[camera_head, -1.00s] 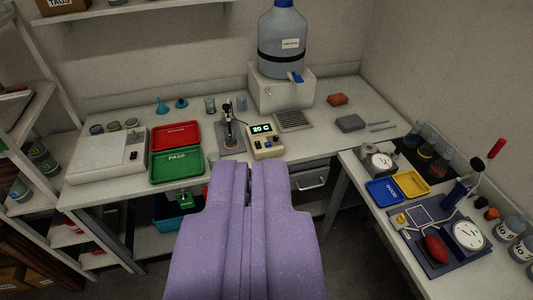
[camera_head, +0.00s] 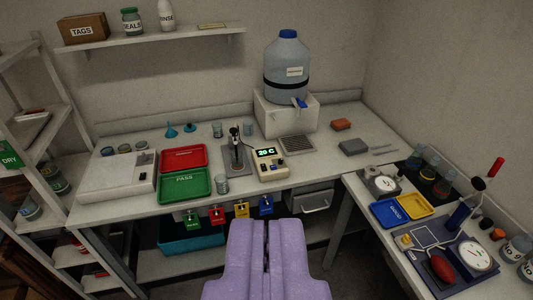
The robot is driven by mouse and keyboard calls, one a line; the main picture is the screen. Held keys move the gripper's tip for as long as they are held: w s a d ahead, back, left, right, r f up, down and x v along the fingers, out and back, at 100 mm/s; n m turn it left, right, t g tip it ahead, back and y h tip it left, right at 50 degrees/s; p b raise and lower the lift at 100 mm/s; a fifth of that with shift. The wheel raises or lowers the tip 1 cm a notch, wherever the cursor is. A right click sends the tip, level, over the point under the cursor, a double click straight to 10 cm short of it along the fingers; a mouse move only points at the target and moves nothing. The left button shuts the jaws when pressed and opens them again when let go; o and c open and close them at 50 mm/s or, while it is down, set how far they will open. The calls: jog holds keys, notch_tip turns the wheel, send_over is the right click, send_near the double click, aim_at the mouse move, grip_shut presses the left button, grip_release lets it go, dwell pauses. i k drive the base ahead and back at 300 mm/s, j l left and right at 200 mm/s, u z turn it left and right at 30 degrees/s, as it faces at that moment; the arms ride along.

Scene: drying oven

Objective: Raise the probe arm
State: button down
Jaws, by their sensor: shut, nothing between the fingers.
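A small stand with a black upright part (camera_head: 235,138), which looks like the probe arm, stands on the back bench. Its grey base plate (camera_head: 236,164) lies beneath it. Whether the arm is raised or lowered is too small to tell. A cream meter (camera_head: 269,168) reading "20 C" stands just right of it. My purple gripper (camera_head: 266,224) is at the bottom middle of the view, shut and empty. It is in front of the bench and apart from the stand.
A glass beaker (camera_head: 222,184) stands in front of the stand. Red (camera_head: 183,156) and green (camera_head: 181,198) trays lie to the left. A large water bottle (camera_head: 288,65) stands behind. Coloured tags (camera_head: 242,208) hang under the bench's front edge. A side bench with instruments is at right.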

aim_at(234, 131)
jog(key=i+j, duration=0.2)
jog(key=i, duration=0.35)
jog(key=i+j+z, duration=0.1)
jog(key=i+j, duration=0.15)
jog(key=i, duration=0.25)
jog(key=i+j, duration=0.25)
jog(key=i, duration=0.3)
jog(key=i+j+z, duration=0.1)
jog(key=i+j, duration=0.15)
jog(key=i, duration=0.3)
jog(key=i+j, duration=0.3)
jog(key=i, duration=0.2)
jog(key=l+z, duration=0.05)
